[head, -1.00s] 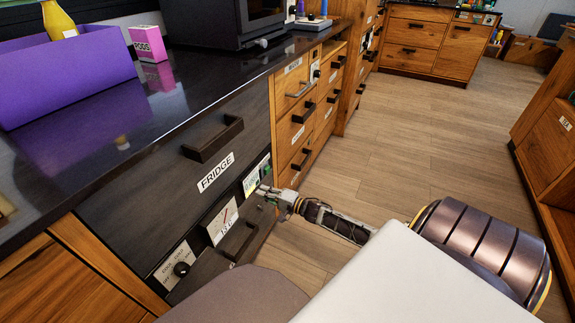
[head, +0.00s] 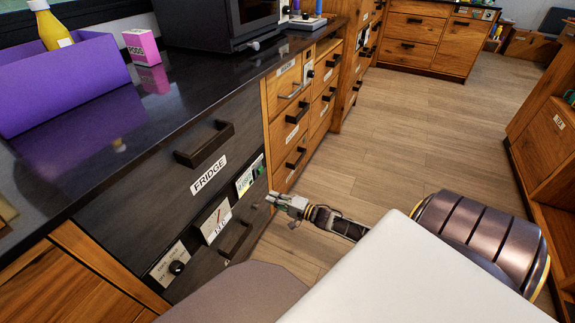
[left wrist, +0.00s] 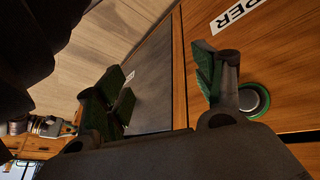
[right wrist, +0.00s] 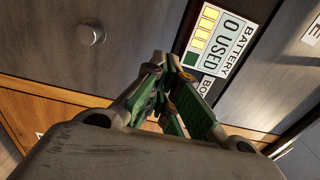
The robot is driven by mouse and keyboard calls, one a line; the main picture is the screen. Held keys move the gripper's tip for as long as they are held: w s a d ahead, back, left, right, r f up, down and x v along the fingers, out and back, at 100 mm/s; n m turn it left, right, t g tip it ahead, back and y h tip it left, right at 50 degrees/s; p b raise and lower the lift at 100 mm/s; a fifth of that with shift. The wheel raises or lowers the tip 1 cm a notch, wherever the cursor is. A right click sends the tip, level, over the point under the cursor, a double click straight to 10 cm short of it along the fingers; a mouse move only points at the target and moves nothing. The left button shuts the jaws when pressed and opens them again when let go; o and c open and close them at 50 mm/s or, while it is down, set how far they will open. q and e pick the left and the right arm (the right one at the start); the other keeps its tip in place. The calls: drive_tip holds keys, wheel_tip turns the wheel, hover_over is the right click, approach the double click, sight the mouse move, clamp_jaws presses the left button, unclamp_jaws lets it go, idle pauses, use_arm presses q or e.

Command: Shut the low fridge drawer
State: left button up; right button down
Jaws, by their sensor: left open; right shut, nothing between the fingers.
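The low fridge drawer (head: 211,264) is the dark front with a bar handle (head: 236,240) at the bottom of the fridge unit in the head view. Its front looks close to level with the control strip above it; I cannot tell whether a small gap is left. My right gripper (head: 271,199) is shut and empty near the drawer's upper right end. In the right wrist view its closed fingers (right wrist: 175,82) lie in front of the dark fronts, beside the battery label (right wrist: 217,40). My left gripper (left wrist: 160,85) is open and empty, facing wooden and dark fronts.
The upper fridge front (head: 165,180) has its own handle. A purple bin (head: 60,85), a pink pods box (head: 141,46) and a dark appliance (head: 215,22) stand on the black counter (head: 130,125). Wooden drawers (head: 290,125) continue to the right. The wooden floor (head: 400,150) is clear.

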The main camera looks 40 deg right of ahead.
use_arm(q)
drive_tip(key=shift+g+y, duration=0.3)
drive_tip(key=shift+g, duration=0.1)
drive_tip(key=shift+w+p+v, duration=0.25)
drive_tip(key=shift+p+v, duration=0.2)
drive_tip(key=shift+v, duration=0.7)
drive_tip(key=shift+w+p+v, duration=0.25)
drive_tip(key=shift+p+v, duration=0.2)
drive_tip(key=shift+v, duration=0.7)
use_arm(e)
drive_tip(key=v, duration=0.6)
use_arm(q)
drive_tip(key=shift+a+r, duration=0.1)
